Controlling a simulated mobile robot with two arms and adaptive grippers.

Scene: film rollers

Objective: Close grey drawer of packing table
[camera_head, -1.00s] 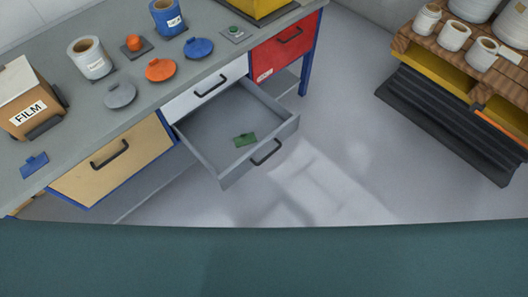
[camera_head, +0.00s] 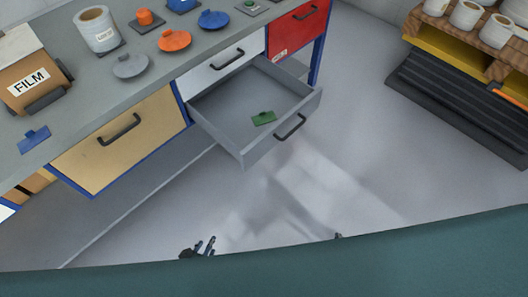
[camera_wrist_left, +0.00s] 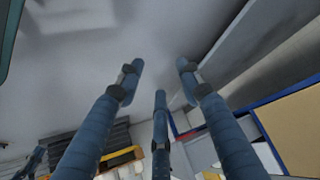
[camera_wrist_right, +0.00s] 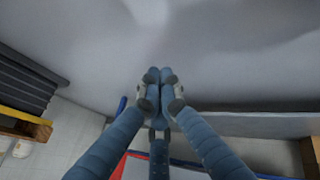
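The grey drawer (camera_head: 235,118) of the packing table (camera_head: 91,98) is pulled well out. Its dark handle (camera_head: 290,127) is on the front panel, and a green piece (camera_head: 264,118) lies inside. My left gripper (camera_wrist_left: 158,76) is open and empty in the left wrist view, above the floor. My right gripper (camera_wrist_right: 159,80) has its fingers together with nothing visible between them. In the head view, dark fingers show small at the lower edge, apart from the drawer and nearer to me. The rest of the grippers is hidden there behind a teal surface.
Beside the grey drawer are shut tan (camera_head: 121,143), white (camera_head: 224,64) and red (camera_head: 297,30) drawers. A dark ribbed rack (camera_head: 462,105) stands at right. The floor before the drawer is clear.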

